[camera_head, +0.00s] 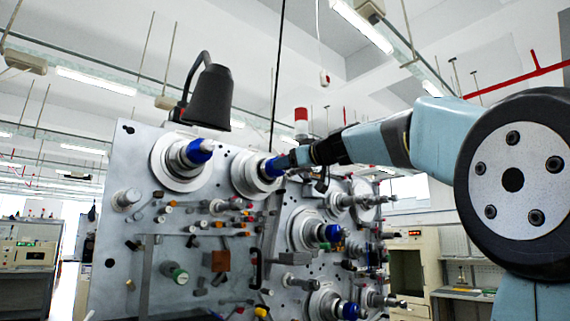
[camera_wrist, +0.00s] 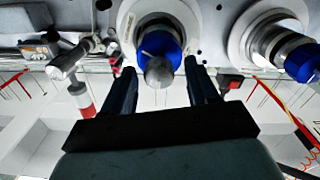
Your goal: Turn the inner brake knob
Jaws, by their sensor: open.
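A grey upright panel (camera_head: 125,230) bears several spindles with blue knobs. One blue knob (camera_head: 271,167) sits at the top middle of the panel, on a pale round flange. My gripper (camera_head: 288,161) reaches in from the right, right by this knob, and partly hides it. In the wrist view the two dark fingers of my gripper (camera_wrist: 160,72) are apart. A blue knob (camera_wrist: 160,44) with a silver end shows between and just beyond the fingertips. I cannot tell whether the fingers touch it. No label shows which knob is the inner brake knob.
A second blue knob (camera_head: 200,151) is to the left, below a black lamp (camera_head: 210,97). Two more blue knobs, the upper (camera_head: 333,233) and the lower (camera_head: 350,311), are lower right. A red-and-white beacon (camera_head: 301,121) stands near my arm. Small pegs crowd the panel.

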